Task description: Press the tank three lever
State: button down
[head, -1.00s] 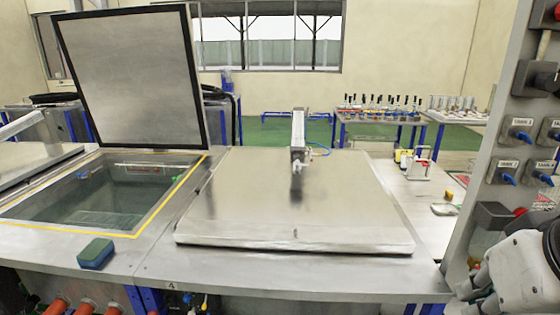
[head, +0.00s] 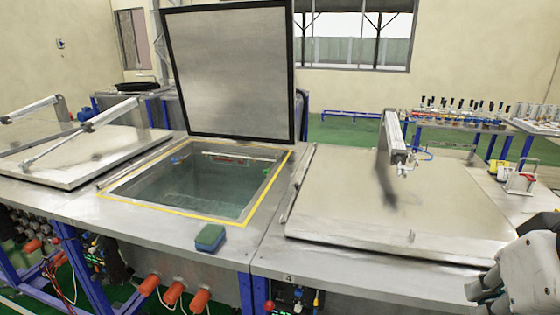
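The labelled lever panel is out of view now, so the tank three lever does not show. A tank with its lid (head: 230,75) raised stands open in the middle, with a yellow-edged rim (head: 190,222) and water inside. To its right is a tank with a closed metal lid (head: 390,215), with the number 4 on the bench front below it. To the left another metal lid (head: 85,155) is closed. My gripper (head: 484,292) shows only partly at the lower right edge, clear of the lids; its fingers are not clear enough to judge.
A blue-green sponge (head: 210,238) lies on the bench in front of the open tank. Orange-red pipe fittings (head: 172,292) stick out below the bench front. Tables with several small items (head: 460,112) stand at the back right. Green floor shows behind.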

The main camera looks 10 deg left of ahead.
aim_at(56, 240)
jog(key=j+u, duration=0.15)
jog(key=u, duration=0.3)
jog(key=i+j+u, duration=0.1)
jog(key=u, duration=0.35)
jog(key=i+j+u, duration=0.1)
jog(key=u, duration=0.3)
jog(key=j+u, duration=0.1)
jog(key=u, duration=0.35)
jog(key=i+j, duration=0.15)
jog(key=i, duration=0.35)
jog(key=i+j, duration=0.1)
jog(key=i, duration=0.4)
jog(key=i+j+z, duration=0.1)
jog(key=i, duration=0.4)
jog(key=i+j, duration=0.2)
jog(key=i, duration=0.3)
